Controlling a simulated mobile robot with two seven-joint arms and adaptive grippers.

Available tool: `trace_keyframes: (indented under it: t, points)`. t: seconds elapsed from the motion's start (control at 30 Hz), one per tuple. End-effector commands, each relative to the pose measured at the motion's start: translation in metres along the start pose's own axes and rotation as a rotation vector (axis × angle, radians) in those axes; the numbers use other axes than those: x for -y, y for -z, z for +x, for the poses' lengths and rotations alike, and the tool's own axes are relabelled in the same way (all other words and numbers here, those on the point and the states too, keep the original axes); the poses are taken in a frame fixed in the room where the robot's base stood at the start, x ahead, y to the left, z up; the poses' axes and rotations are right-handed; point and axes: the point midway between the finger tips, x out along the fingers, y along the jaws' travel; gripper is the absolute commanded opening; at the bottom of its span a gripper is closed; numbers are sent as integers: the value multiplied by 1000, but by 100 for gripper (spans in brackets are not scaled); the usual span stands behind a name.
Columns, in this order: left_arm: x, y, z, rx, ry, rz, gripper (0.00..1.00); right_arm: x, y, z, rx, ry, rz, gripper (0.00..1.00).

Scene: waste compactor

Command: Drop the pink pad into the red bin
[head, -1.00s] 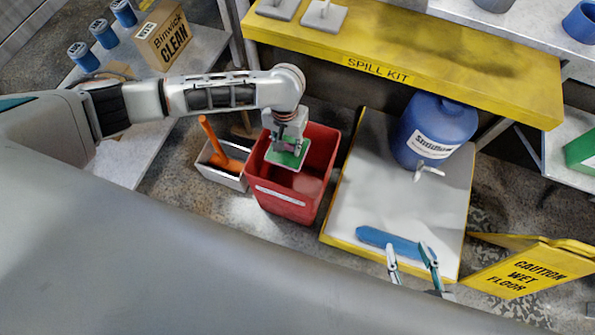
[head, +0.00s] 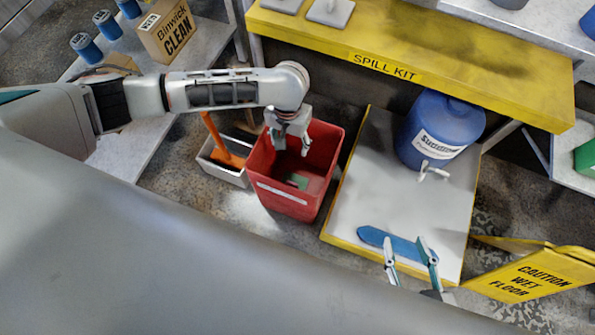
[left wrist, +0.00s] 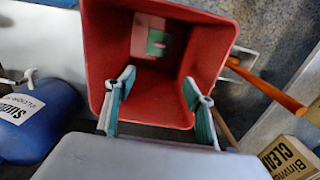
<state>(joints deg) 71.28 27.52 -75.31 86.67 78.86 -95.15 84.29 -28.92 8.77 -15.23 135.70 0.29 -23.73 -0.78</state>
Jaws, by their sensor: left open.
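The red bin (head: 325,165) stands on the floor in the middle of the head view, its mouth facing up. A green pad (head: 297,181) lies low inside the bin. In the left wrist view the pad (left wrist: 157,42) shows deep in the bin (left wrist: 97,55), with a pale pinkish patch on it. My left gripper (head: 290,146) is open and empty above the bin's mouth. Its spread fingers (left wrist: 158,82) show over the opening in the left wrist view.
A small white box (head: 222,172) with an orange handle (head: 213,133) stands left of the bin. A yellow-edged platform (head: 385,190) with a blue jug (head: 438,130) stands right. A yellow spill kit shelf (head: 470,70) runs behind. A wet-floor sign (head: 530,274) lies front right.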

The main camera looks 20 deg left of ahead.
Motion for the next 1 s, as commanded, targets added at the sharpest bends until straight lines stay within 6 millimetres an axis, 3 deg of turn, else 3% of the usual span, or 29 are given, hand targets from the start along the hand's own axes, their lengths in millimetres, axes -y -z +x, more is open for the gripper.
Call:
trace_keyframes:
  t: [0.6, 1.0]
  points:
    - [0, 2, -106, -5, 0, 0, 53, 0, 4, 1, -8, 1, -1, 40]
    - [0, 0, -118, -1, 0, -1, 53, 0, 4, 1, -8, 1, -2, 40]
